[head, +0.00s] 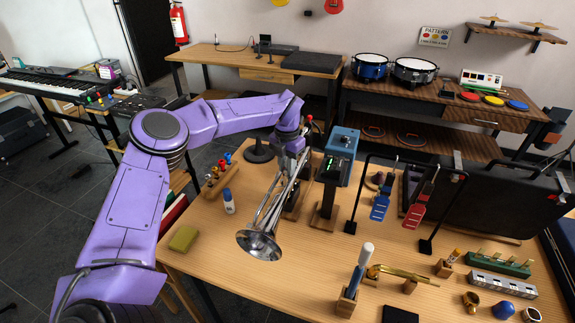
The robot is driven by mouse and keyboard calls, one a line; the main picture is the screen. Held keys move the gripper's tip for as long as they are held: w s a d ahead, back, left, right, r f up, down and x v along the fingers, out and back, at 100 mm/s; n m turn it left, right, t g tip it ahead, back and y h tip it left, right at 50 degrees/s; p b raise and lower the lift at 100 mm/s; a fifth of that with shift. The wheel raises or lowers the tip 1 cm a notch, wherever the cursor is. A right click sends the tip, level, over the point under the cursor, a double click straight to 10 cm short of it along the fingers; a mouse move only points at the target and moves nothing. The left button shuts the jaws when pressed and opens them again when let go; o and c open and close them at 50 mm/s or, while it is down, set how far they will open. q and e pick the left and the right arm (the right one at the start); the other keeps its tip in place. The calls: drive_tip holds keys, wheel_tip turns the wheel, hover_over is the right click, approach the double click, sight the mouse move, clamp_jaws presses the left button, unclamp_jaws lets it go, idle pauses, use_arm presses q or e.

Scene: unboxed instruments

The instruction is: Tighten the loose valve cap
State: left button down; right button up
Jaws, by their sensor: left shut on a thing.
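A silver trumpet (265,238) is above the wooden workbench (205,238), with its bell low and toward me and its tubing rising up and back. My left gripper (294,154) is at the trumpet's upper end, shut on it. The fingers are small here and partly merge with the tubing, so the exact part gripped is unclear. The valve cap is too small or hidden to make out. My right gripper is not in view.
A blue-topped device (341,142) on a dark stand is right of the trumpet. A white bottle (228,202) and a yellow sponge (183,238) are on the left. A rack with hanging tags (381,204), a brass piece (400,272) and a black case (490,200) fill the right.

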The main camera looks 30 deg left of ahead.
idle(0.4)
use_arm(q)
drive_tip(key=c, duration=1)
unclamp_jaws()
drive_tip(key=shift+o, duration=0.2)
wheel_tip(320, 180, up, 10)
drive_tip(key=shift+r+b, duration=0.25)
drive_tip(key=shift+b, duration=0.75)
